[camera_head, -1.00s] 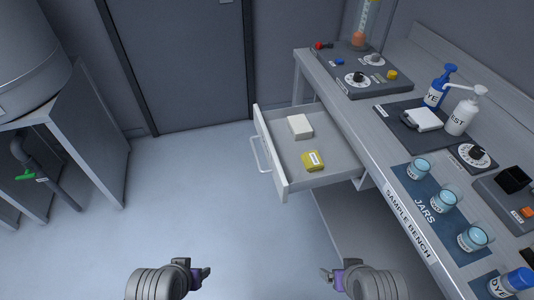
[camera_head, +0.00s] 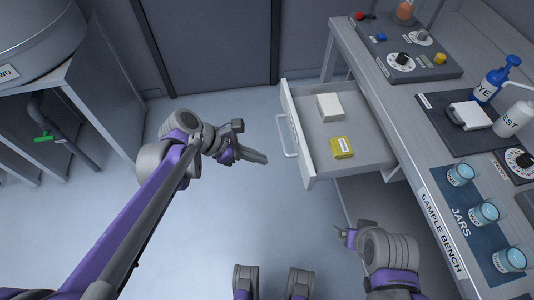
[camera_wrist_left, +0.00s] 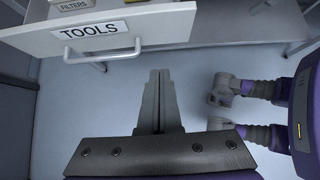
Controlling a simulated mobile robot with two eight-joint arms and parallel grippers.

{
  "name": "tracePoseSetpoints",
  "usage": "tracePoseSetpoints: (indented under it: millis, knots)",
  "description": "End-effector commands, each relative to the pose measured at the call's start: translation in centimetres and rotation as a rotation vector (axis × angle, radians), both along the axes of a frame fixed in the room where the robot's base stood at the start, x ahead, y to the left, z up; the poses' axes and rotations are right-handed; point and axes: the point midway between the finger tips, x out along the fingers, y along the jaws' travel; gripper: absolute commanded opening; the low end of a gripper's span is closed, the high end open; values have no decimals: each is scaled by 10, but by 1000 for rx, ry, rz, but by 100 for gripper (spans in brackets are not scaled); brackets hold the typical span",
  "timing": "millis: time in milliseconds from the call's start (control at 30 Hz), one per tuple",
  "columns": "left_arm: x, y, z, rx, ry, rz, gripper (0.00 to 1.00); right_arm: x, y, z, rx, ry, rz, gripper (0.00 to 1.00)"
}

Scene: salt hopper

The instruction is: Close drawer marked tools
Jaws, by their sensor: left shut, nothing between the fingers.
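The drawer (camera_head: 299,132) is pulled out from the bench, its pale front facing left in the head view. In the left wrist view, the drawer front (camera_wrist_left: 165,27) carries a TOOLS label (camera_wrist_left: 90,30) and a bar handle (camera_wrist_left: 103,53). The handle also shows in the head view (camera_head: 286,136). My left gripper (camera_head: 264,160) is shut and empty, a little left of the drawer front and apart from it. Its closed fingers (camera_wrist_left: 160,75) point toward the front in the wrist view. My right gripper (camera_head: 340,237) is low, below the drawer in the picture; its fingers are unclear.
A white box (camera_head: 329,107) and a yellow packet (camera_head: 341,147) lie inside the drawer. The sample bench (camera_head: 415,150) holds bottles, jars and dial panels at right. A grey cabinet (camera_head: 110,90) with a green-handled pipe stands at left. The floor (camera_head: 230,215) before the drawer is clear.

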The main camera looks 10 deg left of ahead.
Motion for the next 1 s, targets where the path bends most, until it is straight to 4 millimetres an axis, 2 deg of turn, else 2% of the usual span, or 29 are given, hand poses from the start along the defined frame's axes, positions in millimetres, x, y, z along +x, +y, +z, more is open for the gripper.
tracePoseSetpoints:
  millis: [200, 367, 600, 1000]
  knots:
    - [10, -33, -36, 2, -1, -7, 0, 0, 0, -15, 0, 5, 0, 90]
    - [17, -55, -59, 1, -1, -6, 0, 1, 0, -23, 0, 8, 0, 90]
    - [27, -85, -58, 3, -1, -5, 0, 1, 0, -25, 0, 8, 0, 90]
    - [30, -92, -57, 3, -3, -2, 0, 1, 0, -25, 0, 9, 0, 90]
